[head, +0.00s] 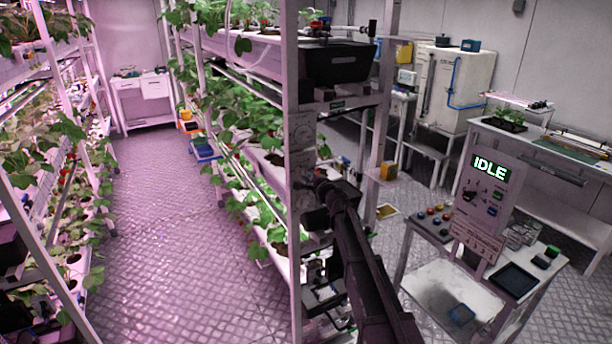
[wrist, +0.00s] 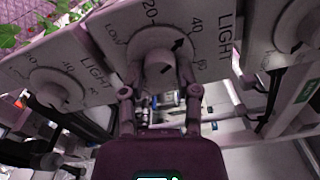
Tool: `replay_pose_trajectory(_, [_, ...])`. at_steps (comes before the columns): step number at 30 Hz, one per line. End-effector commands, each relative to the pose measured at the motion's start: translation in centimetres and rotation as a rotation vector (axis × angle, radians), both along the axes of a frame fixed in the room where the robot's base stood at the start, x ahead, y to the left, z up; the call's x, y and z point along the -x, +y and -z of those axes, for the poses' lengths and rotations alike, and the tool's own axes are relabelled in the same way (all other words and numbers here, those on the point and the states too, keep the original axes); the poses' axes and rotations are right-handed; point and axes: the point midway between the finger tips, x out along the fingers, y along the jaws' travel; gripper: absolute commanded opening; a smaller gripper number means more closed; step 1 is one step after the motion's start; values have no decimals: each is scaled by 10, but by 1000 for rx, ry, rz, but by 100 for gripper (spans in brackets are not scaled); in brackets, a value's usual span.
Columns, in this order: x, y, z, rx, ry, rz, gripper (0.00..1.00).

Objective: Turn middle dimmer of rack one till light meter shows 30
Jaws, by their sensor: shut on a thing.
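In the wrist view a middle dimmer (wrist: 158,68) has a round pale knob on a white plate marked LOW, 20, 40 and LIGHT. A black arrow by the knob points up and right, close to the 40 mark. My gripper (wrist: 160,84) is shut on this knob, one finger on each side. In the head view my gripper (head: 316,184) is at the end post of the middle rack (head: 302,70), and my arm hides part of the plates there. I cannot make out a light meter reading in either view.
Similar dimmers sit close by on the left (wrist: 48,84) and right (wrist: 295,28) in the wrist view. A panel (head: 486,190) reading IDLE stands on a cart at the right. The aisle floor (head: 190,240) left of the rack is clear.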

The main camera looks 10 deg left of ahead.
Motion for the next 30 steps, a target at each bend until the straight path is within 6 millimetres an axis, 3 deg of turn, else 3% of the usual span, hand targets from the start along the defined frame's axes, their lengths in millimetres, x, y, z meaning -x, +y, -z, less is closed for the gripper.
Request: replay_pose_trajectory(30, [4, 2, 0, 798, -540, -6, 0])
